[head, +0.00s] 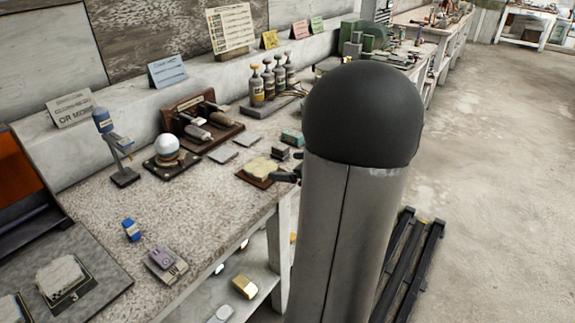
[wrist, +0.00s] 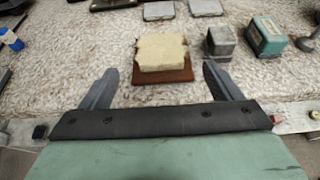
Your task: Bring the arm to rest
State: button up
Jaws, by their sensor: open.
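My gripper (wrist: 155,88) is open, its two dark fingers spread apart in the wrist view at the bench's front edge. Between and beyond the fingertips lies a cream block (wrist: 161,52) on a brown board (wrist: 161,75); nothing shows held in the jaws. In the head view the cream block (head: 261,168) sits near the front edge of the bench. Only a dark bit of my gripper (head: 287,177) shows there, beside the board; my own arm and its dark rounded top hide the rest.
The speckled bench (head: 205,198) carries a white sphere on a dark stand (head: 166,145), a blue-topped stand (head: 113,145), a tool rack (head: 203,125) and several bottles (head: 268,82). Small blocks (wrist: 220,41) stand right of the cream block. The floor (head: 490,170) at right is largely clear.

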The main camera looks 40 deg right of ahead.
dwell(0.3)
jog(key=a+n+g+y, duration=0.1)
jog(key=a+n, duration=0.1)
jog(key=a, duration=0.2)
jog(key=w+a+r+n+g+y+p, duration=0.1)
jog(key=a+n, duration=0.1)
jog(key=a, duration=0.1)
jog(key=a+n+g+y+p, duration=0.1)
jog(key=a+n, duration=0.1)
jog(key=a, duration=0.2)
jog(key=shift+w+a+r+y, duration=0.3)
jog(key=shift+w+a+r, duration=0.05)
jog(key=shift+w, duration=0.05)
jog(key=s+a+r+n+g+y+p, duration=0.1)
jog(key=s+a+n+g+p, duration=0.15)
jog(key=a+n, duration=0.3)
jog(key=s+a+n+g+p, duration=0.1)
jog(key=a+n+g, duration=0.25)
jog(key=a, duration=0.35)
jog(key=s+a+r+n+g+h+p, duration=0.1)
jog(key=s+a+n+g+h+p, duration=0.1)
jog(key=n, duration=0.7)
jog(key=s+a+r+n+g+h+p, duration=0.1)
jog(key=s+a+n+g+h+p, duration=0.1)
jog(key=s+a+n, duration=0.5)
jog(key=shift+s+n+h+p, duration=0.45)
jog(key=shift+s+n+h, duration=0.45)
jog(key=shift+s+n, duration=0.25)
jog(key=shift+r, duration=0.1)
